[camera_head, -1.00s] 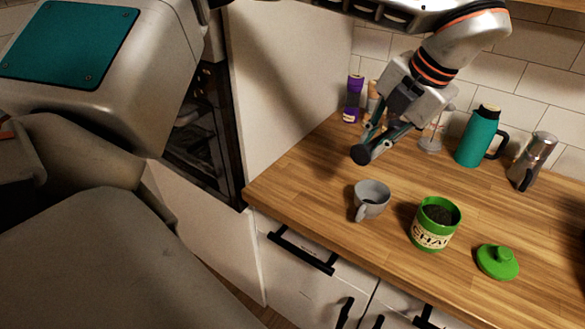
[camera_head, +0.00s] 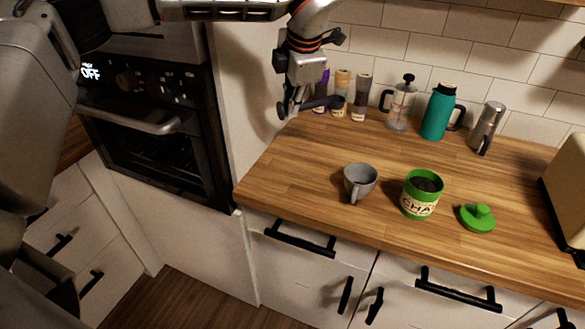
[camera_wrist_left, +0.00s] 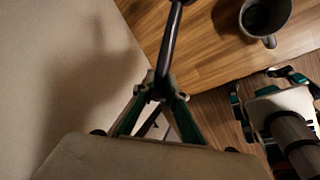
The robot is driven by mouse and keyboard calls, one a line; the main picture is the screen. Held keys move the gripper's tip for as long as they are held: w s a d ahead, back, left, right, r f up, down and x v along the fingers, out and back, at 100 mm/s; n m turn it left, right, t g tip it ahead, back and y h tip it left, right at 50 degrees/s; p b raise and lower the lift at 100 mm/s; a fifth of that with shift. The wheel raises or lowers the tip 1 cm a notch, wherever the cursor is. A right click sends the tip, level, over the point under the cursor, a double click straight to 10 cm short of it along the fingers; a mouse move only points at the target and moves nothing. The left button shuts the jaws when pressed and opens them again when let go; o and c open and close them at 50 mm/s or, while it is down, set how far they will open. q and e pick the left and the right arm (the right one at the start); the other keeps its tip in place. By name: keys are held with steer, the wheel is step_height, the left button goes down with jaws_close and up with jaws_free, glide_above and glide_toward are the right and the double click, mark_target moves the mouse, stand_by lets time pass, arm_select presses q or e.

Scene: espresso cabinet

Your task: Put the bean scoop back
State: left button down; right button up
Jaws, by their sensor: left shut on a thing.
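My left gripper (camera_head: 291,104) is shut on the dark bean scoop (camera_head: 324,103), held in the air near the tall white panel at the counter's left end. In the left wrist view the scoop's dark shaft (camera_wrist_left: 171,45) runs up from between the fingers of my left gripper (camera_wrist_left: 160,92); its far end is cut off. A green canister labelled CHAI (camera_head: 419,205) stands open on the counter with dark contents. Its green lid (camera_head: 478,219) lies to its right. My right gripper (camera_wrist_left: 253,80) shows in the left wrist view, fingers apart and empty.
A grey mug (camera_head: 360,182) stands left of the canister on the wooden counter (camera_head: 290,175). Behind are several bottles (camera_head: 360,97), a French press (camera_head: 400,105), a teal jug (camera_head: 438,115) and a moka pot (camera_head: 487,128). An oven (camera_head: 150,120) is left. The counter's left part is clear.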

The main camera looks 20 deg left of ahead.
arm_select(q)
step_height(320, 180, down, 13)
steer(key=shift+f+p, duration=0.15)
steer(key=shift+p, duration=0.45)
steer(key=shift+f, duration=0.5)
step_height(320, 180, down, 4)
steer(key=shift+r+p, duration=0.1)
steer(key=shift+p, duration=0.2)
arm_select(e)
steer(key=shift+s+d+r+h, duration=0.2)
steer(key=shift+d+h, duration=0.1)
steer(key=shift+d, duration=0.35)
arm_select(q)
steer(key=shift+f, duration=0.25)
arm_select(e)
steer(key=shift+f, duration=0.1)
arm_select(q)
steer(key=shift+f, duration=0.15)
steer(key=c, duration=2)
jaws_free()
steer(key=shift+c, duration=0.2)
arm_select(e)
steer(key=shift+a, duration=0.25)
